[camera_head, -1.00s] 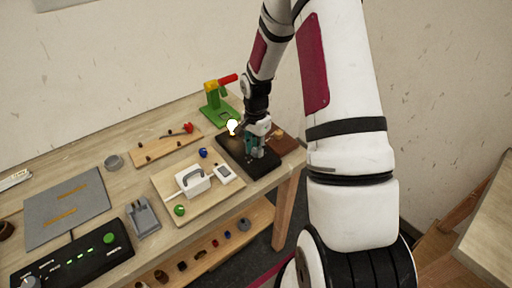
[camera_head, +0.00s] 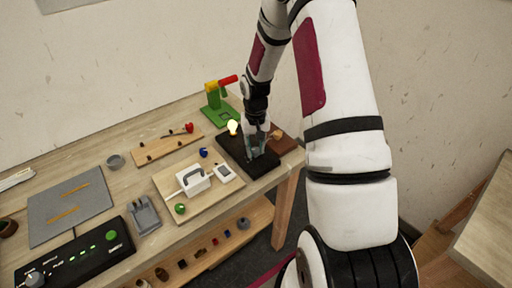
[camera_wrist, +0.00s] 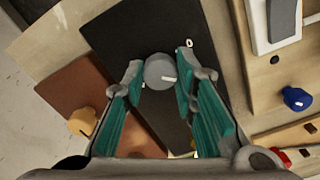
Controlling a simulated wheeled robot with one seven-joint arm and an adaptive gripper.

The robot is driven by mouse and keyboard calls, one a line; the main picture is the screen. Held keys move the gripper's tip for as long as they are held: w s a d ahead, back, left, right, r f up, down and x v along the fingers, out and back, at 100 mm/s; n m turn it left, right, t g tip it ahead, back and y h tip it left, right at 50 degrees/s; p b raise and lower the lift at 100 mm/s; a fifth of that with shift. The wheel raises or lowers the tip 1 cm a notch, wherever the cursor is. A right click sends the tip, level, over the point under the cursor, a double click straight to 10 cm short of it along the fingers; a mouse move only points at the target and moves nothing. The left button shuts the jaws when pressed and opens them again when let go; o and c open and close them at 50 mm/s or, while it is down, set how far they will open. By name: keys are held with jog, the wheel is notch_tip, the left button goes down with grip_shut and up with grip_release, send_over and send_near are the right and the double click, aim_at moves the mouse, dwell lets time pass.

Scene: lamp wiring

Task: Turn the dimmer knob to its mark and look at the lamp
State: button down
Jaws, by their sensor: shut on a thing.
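The dimmer knob (camera_wrist: 159,70) is a grey round knob with a short white pointer line, seen in the wrist view on a black board (camera_wrist: 112,45). My gripper (camera_wrist: 160,78) is shut on it, one fingertip on each side. A small white sign (camera_wrist: 189,43) is on the board near the knob. In the head view my gripper (camera_head: 256,152) is low over the black board (camera_head: 232,150), and the knob is hidden.
A green stand with a red arm (camera_head: 219,110) is behind the board. A brown block (camera_head: 286,144) lies close at its right. A wooden board with a white handled box (camera_head: 194,181) is in front left. A blue knob-like piece (camera_head: 203,152) stands between.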

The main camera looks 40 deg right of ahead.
aim_at(255, 150)
jog(key=n, duration=0.4)
jog(key=shift+n+p, duration=0.3)
jog(key=shift+n, duration=0.1)
jog(key=n, duration=0.4)
jog(key=shift+n+p, duration=0.3)
jog(key=c, duration=1.3)
grip_release()
notch_tip(255, 150, up, 12)
